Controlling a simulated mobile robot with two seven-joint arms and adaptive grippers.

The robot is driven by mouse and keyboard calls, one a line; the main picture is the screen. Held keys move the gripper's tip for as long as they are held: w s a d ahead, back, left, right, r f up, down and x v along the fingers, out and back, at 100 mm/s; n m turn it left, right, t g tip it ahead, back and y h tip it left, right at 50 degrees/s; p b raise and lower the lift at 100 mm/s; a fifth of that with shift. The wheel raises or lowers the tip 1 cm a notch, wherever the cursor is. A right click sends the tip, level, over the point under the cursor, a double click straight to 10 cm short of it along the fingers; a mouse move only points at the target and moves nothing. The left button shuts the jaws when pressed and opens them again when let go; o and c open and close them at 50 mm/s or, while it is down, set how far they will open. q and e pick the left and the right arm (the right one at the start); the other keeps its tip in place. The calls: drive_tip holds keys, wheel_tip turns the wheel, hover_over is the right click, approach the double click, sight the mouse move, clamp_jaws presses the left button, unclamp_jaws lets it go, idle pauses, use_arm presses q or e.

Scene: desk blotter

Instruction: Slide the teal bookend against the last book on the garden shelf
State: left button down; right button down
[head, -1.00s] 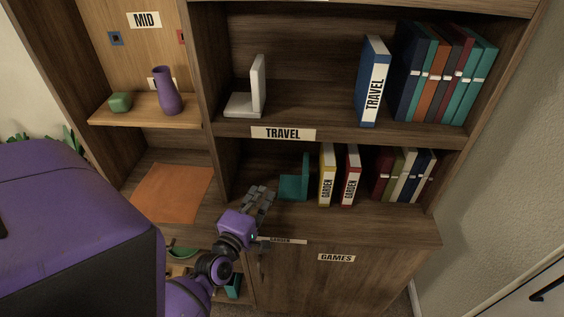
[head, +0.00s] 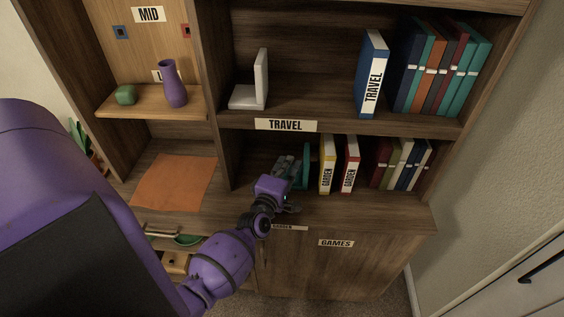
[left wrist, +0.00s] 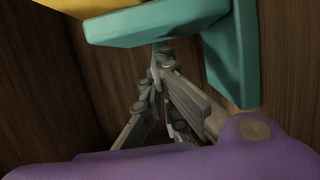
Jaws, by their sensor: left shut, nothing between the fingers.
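The teal bookend (head: 306,163) stands upright on the lower garden shelf, left of the yellow garden book (head: 327,165). A narrow gap seems to show between them. A red garden book (head: 351,165) stands to the yellow one's right. My left gripper (head: 284,167) is shut and empty, at the left side of the bookend, hiding much of its base. In the left wrist view the shut fingers (left wrist: 160,62) reach to the teal bookend (left wrist: 232,50); whether they touch it I cannot tell. A yellow patch shows beyond it. My right gripper is not in view.
The travel shelf (head: 330,121) lies just above, with a white bookend (head: 261,80) and a blue travel book (head: 373,75). Several thin books (head: 400,165) lean at the right of the garden shelf. An upright panel (head: 226,160) bounds it at left.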

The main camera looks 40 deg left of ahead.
sight(297, 178)
use_arm(q)
drive_tip(key=shift+d, duration=0.1)
drive_tip(key=shift+w+d, duration=0.35)
drive_tip(key=shift+d, duration=0.35)
drive_tip(key=shift+w+d, duration=0.35)
drive_tip(key=shift+d, duration=0.3)
drive_tip(key=shift+s+a, duration=0.1)
drive_tip(key=shift+a, duration=0.1)
